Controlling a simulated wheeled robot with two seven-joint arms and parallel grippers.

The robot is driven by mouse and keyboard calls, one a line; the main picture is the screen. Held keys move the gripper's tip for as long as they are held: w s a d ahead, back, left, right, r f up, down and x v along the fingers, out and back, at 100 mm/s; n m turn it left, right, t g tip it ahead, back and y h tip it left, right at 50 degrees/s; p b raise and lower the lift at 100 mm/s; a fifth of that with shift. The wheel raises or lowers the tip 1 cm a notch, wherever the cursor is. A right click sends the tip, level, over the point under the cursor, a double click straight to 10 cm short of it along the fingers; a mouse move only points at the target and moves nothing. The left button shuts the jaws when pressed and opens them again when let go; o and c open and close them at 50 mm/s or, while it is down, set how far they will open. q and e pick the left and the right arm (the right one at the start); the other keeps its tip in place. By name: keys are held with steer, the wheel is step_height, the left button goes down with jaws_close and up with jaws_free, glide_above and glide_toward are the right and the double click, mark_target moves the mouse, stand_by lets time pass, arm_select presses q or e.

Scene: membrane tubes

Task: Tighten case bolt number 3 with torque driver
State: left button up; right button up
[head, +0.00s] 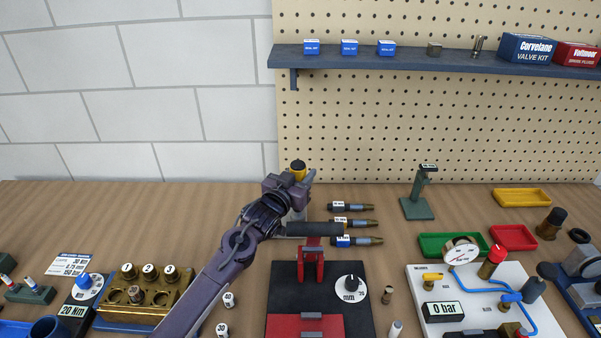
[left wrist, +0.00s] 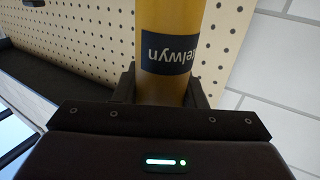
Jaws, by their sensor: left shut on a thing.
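A brass case (head: 150,305) stands at the front left, apart from the gripper. Round white tags 1, 2 and 3 top it; tag 3 (head: 170,272) is the rightmost. My right gripper is not in view.
A "20 Nm" box with a blue knob (head: 83,281) stands left of the case. A red-and-black fixture with a dial (head: 350,288) is at front centre. Dark cylindrical tools (head: 352,222) lie behind it. A white gauge panel (head: 460,305) is at right. The bench's back left is clear.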

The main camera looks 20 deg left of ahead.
arm_select(q)
steer(key=shift+r+p, duration=2.05)
steer(key=shift+r, duration=0.9)
